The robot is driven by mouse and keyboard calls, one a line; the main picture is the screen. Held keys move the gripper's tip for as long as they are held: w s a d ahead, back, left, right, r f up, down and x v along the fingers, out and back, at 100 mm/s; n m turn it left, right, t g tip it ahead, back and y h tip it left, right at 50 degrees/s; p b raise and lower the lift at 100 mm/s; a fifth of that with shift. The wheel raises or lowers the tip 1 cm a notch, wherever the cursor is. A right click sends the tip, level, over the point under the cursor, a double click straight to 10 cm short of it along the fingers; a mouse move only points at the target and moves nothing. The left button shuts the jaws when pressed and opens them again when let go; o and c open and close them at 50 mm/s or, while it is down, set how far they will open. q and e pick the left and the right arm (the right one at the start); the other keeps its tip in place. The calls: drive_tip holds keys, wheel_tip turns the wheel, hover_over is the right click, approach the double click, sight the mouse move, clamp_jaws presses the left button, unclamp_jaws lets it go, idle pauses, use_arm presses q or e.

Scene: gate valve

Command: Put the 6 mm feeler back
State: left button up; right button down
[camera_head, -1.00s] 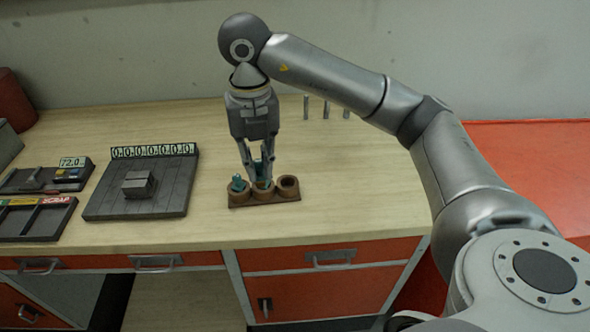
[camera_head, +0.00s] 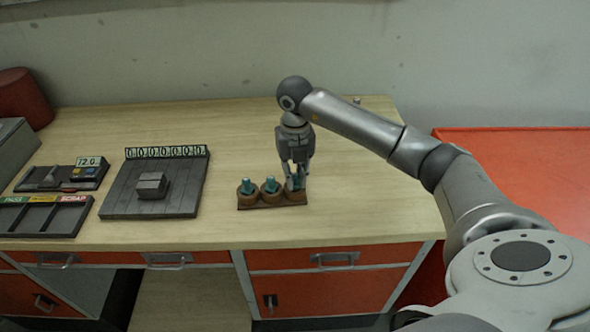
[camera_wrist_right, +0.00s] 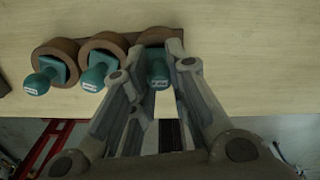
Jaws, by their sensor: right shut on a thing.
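A brown holder (camera_head: 273,206) with three round cups stands near the front of the bench. A teal feeler stands in the left cup (camera_head: 247,186) and another in the middle cup (camera_head: 270,185). My right gripper (camera_head: 296,181) points down over the right cup, shut on a third teal feeler (camera_wrist_right: 158,74). This feeler is at the right cup; its lower part is hidden, so I cannot tell how deep it sits. The knob labels are too small to read, so I cannot tell which is 6 mm. My left gripper is out of view.
A dark plate (camera_head: 120,204) with a grey block (camera_head: 151,185) and a digit display stands left of the holder. A labelled tray (camera_head: 45,220) and an instrument reading 72.0 lie farther left. Bare bench lies behind and right of the holder.

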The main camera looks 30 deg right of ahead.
sight(294, 174)
drive_tip(key=shift+f, duration=0.1)
drive_tip(key=shift+f, duration=0.15)
drive_tip(key=c, duration=1.4)
unclamp_jaws()
drive_tip(key=shift+r, duration=0.25)
drive_tip(key=shift+r+b, duration=0.3)
drive_tip(key=shift+r, duration=0.05)
wheel_tip(294, 174, up, 11)
drive_tip(key=shift+r+b, duration=0.15)
drive_tip(key=shift+b, duration=0.85)
